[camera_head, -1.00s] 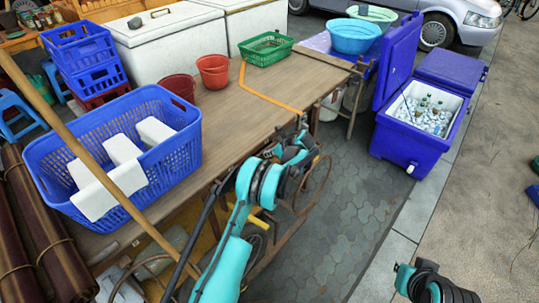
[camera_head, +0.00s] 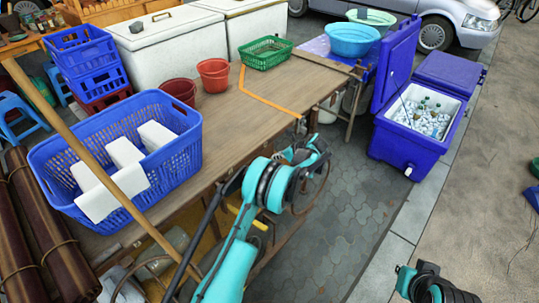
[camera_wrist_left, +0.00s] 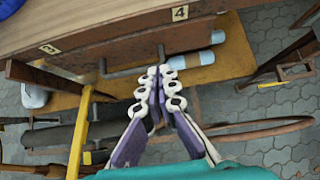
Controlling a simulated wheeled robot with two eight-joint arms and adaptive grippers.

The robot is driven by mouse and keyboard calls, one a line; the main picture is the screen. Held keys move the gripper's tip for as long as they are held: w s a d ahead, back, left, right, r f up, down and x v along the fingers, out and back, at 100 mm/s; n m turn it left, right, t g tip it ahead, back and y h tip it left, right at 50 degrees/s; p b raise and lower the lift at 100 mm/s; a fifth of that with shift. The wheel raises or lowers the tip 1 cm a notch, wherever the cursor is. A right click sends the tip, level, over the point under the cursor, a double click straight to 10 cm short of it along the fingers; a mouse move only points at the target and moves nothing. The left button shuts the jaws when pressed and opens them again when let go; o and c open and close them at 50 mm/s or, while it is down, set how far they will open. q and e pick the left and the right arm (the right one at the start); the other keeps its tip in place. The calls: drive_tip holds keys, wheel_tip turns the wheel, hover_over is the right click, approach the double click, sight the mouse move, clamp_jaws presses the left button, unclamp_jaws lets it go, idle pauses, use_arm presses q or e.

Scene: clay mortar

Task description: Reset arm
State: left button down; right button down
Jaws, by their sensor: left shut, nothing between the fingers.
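My left arm reaches in from the bottom left in the head view. My left gripper (camera_head: 312,148) is at its far end, beside the front edge of the wooden table (camera_head: 240,115), and is partly hidden by the wrist. In the left wrist view my left gripper (camera_wrist_left: 161,76) has its two pale, purple-based fingers together, with nothing between them. The fingertips point towards the table's side and the yellow shelf below it. Part of my right arm shows at the bottom right of the head view, but its fingers do not show.
On the table are a blue basket (camera_head: 75,205) holding white blocks, two red buckets and a green basket (camera_head: 265,51). A blue cooler (camera_head: 395,143) with bottles stands at right. In the left wrist view, a dark bar handle (camera_wrist_left: 128,70) is near the fingertips. Paving at centre right is clear.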

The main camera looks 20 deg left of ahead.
use_arm(q)
drive_tip(key=s+d+r+n+h+p, duration=0.15)
drive_tip(key=s+r, duration=0.25)
drive_tip(key=r, duration=0.4)
drive_tip(key=s+d+r+n+h, duration=0.1)
drive_tip(key=s+d+r+n, duration=0.2)
drive_tip(key=r, duration=0.4)
drive_tip(key=s+d+r+n+t+h, duration=0.2)
drive_tip(key=s+r+n, duration=0.4)
drive_tip(key=s+r, duration=0.45)
drive_tip(key=s+d+f+n+t+h, duration=0.1)
drive_tip(key=s+n, duration=0.4)
drive_tip(key=s, duration=0.7)
drive_tip(key=s+d+f+n+t+h, duration=0.1)
drive_tip(key=s+d+f+n+h, duration=0.2)
drive_tip(key=s, duration=0.9)
drive_tip(key=d+n, duration=0.1)
drive_tip(key=n, duration=0.2)
drive_tip(key=shift+s, duration=0.2)
drive_tip(key=shift+a, duration=0.1)
